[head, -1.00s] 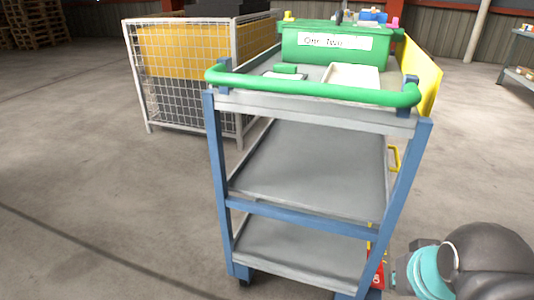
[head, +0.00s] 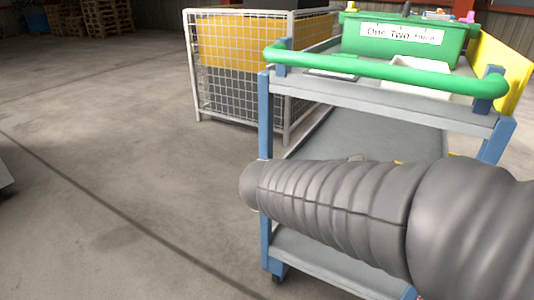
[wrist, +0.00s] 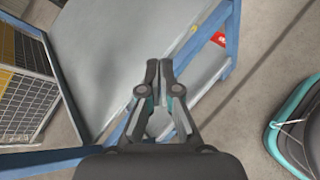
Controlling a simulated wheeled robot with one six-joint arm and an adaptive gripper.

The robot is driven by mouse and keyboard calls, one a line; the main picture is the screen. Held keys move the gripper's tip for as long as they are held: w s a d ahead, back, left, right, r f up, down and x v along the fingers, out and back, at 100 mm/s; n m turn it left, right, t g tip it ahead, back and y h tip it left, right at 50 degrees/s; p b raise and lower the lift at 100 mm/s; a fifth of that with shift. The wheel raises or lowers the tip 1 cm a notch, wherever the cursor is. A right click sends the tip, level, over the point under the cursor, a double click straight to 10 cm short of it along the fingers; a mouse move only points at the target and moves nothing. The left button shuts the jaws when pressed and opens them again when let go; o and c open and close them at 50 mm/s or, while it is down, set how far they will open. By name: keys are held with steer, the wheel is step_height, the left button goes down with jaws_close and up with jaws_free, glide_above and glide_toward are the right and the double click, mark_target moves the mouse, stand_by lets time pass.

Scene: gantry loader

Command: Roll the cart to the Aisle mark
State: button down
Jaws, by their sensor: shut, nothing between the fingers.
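The cart has blue posts, grey shelves and a green push handle (head: 380,75). In the head view the cart (head: 264,130) stands at the right, and my grey sleeved arm crosses in front of its shelves. In the wrist view the cart's grey shelf (wrist: 100,60) and blue frame show at a slant. My gripper (wrist: 158,64) is shut and empty in front of the cart's shelves; I cannot tell whether it touches. It is hidden in the head view. No Aisle mark can be made out.
On the cart's top are a green bin (head: 405,40) with a "One Two" label and a white tray. A wire mesh cage (head: 240,95) with yellow panels stands behind left. Pallets (head: 105,18) are at the far back. Open concrete floor (head: 110,140) lies left.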

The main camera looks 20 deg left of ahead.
steer(key=s+a+n+t+y, duration=0.1)
steer(key=a+n+t, duration=0.35)
steer(key=a, duration=0.75)
steer(key=n+t+y+b, duration=0.2)
steer(key=n+t+y, duration=0.15)
steer(key=n, duration=0.35)
glide_toward(260, 145)
steer(key=shift+y, duration=0.45)
steer(key=w, duration=0.4)
steer(key=w+d, duration=0.1)
steer(key=w, duration=0.2)
steer(key=shift+r, duration=0.2)
steer(key=shift+w+a, duration=0.1)
